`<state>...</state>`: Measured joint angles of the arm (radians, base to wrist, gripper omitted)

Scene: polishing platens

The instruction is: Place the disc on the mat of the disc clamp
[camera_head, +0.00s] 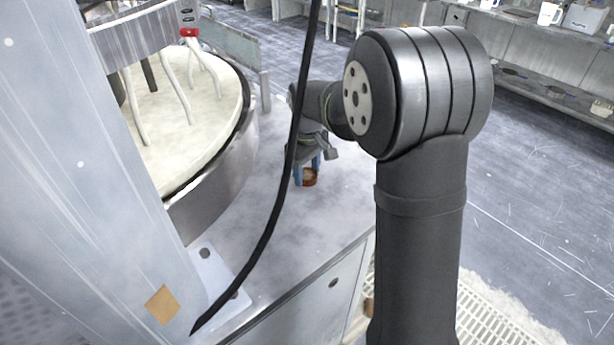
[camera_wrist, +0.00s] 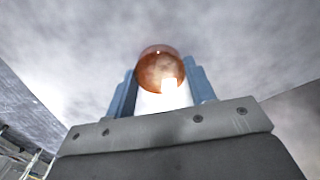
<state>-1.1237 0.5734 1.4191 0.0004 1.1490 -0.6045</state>
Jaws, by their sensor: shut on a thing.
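My gripper (camera_head: 307,168) hangs over the grey worktop, right of the large round platen. Its blue fingers are shut on a reddish-brown, shiny disc (camera_head: 309,178), which shows at their lower end. In the wrist view the disc (camera_wrist: 158,68) sits between the blue fingers of my gripper (camera_wrist: 162,88), with a bright white patch at its lower part. I cannot tell from these views whether the disc touches the worktop. I cannot make out the disc clamp or its mat for certain.
The cream platen (camera_head: 190,120) in its metal rim fills the upper left, with pale hoses above it. A black cable crosses the head view. A pale plate (camera_head: 214,272) with dark holes lies near the worktop's front. The grey worktop (camera_head: 275,230) around it is mostly clear.

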